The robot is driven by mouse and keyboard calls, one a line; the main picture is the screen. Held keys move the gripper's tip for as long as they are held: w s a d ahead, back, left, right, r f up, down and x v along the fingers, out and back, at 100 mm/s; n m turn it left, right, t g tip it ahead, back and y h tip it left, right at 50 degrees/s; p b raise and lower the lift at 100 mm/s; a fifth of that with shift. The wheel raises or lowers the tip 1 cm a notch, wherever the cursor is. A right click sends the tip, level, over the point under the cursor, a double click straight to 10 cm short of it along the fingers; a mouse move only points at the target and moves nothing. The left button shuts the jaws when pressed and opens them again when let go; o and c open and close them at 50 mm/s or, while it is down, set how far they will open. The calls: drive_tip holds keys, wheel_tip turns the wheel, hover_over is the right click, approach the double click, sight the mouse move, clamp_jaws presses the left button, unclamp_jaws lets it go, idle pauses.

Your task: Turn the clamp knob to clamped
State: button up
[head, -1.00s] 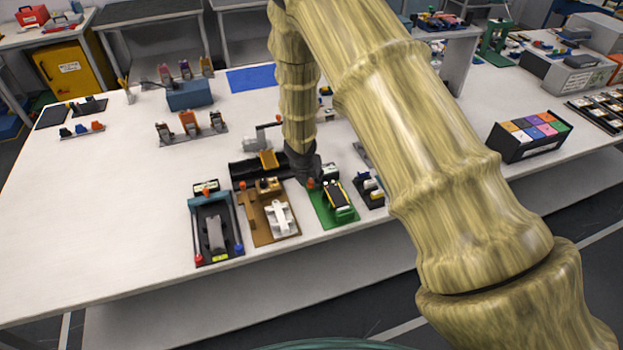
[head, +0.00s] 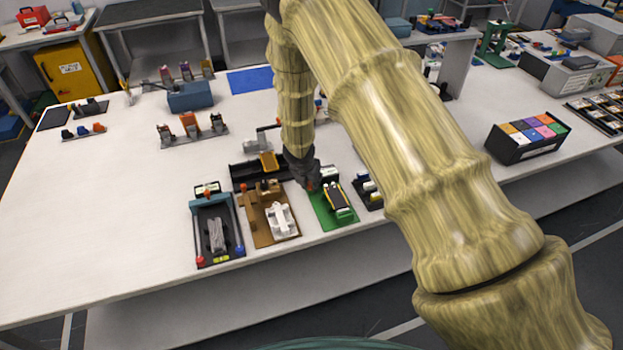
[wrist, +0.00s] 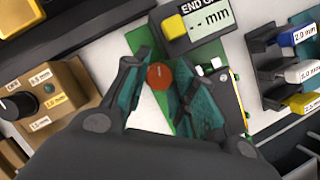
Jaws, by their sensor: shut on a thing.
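The round red-orange knob (wrist: 160,76) is on the green fixture (head: 322,215), seen from above in the wrist view. In the head view it is mostly hidden by my gripper (head: 309,184). My gripper (wrist: 162,78) also shows in the wrist view, its two teal-padded fingers on either side of the knob and shut on it. I cannot read the knob's turned position. A pouch cell with a dark face and yellow edge (head: 337,196) lies on the green fixture, right of my fingers.
A display with a yellow button (wrist: 174,27) reads "- mm" close behind the knob. A brown box with a black dial (wrist: 17,106) stands left. Blue, white and yellow labelled blocks (wrist: 299,72) stand right.

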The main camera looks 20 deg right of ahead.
drive_tip(key=shift+r+m+h+p, duration=0.3)
drive_tip(key=shift+m+p, duration=0.5)
drive_tip(key=shift+p, duration=0.4)
drive_tip(key=shift+w+f+m+g+h+p, duration=0.15)
drive_tip(key=shift+m+g, duration=0.1)
drive_tip(key=shift+m, duration=0.3)
drive_tip(key=shift+s+f+m+g+h+p, duration=0.15)
drive_tip(key=shift+m+g, duration=0.1)
drive_tip(key=shift+m, duration=0.3)
drive_tip(key=shift+w, duration=0.1)
drive_tip(key=o, duration=0.7)
drive_tip(key=v, duration=1.2)
drive_tip(key=shift+d+r, duration=0.1)
